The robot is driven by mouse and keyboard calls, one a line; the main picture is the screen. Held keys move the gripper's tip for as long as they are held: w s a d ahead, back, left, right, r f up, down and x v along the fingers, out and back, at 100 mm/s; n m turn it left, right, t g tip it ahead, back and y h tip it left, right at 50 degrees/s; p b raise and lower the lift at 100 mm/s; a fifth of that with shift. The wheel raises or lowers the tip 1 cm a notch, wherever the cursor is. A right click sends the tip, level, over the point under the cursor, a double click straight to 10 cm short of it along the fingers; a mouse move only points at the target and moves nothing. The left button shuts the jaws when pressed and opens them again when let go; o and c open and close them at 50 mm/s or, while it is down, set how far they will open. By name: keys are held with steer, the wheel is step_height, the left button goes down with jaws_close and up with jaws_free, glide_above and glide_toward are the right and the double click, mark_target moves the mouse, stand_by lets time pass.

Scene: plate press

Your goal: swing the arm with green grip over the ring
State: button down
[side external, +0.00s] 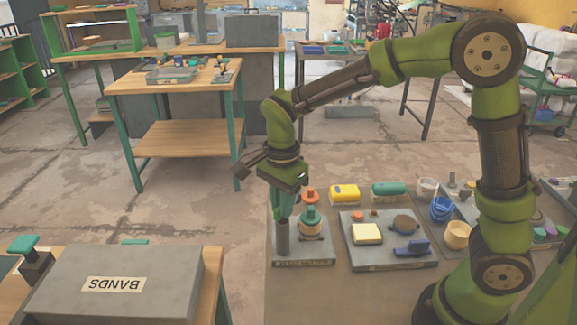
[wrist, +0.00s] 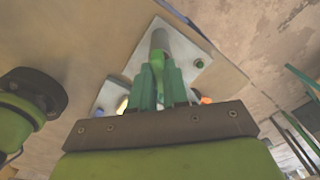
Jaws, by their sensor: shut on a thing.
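My gripper (side external: 284,212) points down at the left end of the grey press plate (side external: 318,260). Its teal fingers are around the green grip (wrist: 157,61) in the wrist view and shut on it. A grey upright post (side external: 283,238) stands on the plate just below the fingers; it also shows in the wrist view (wrist: 160,40). I cannot make out the swing arm or the ring clearly; my fingers hide part of the grip.
A second grey plate (side external: 385,262) to the right holds a cream block (side external: 367,234), a brown round piece and a blue piece (side external: 411,248). Yellow and green containers lie behind. The floor between is clear.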

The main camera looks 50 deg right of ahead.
steer(key=m, duration=0.5)
steer(key=shift+m, duration=0.4)
stand_by(0.4)
steer(key=c, duration=1.1)
jaws_free()
steer(key=shift+r, duration=0.1)
step_height(320, 180, up, 17)
steer(key=shift+f, duration=0.15)
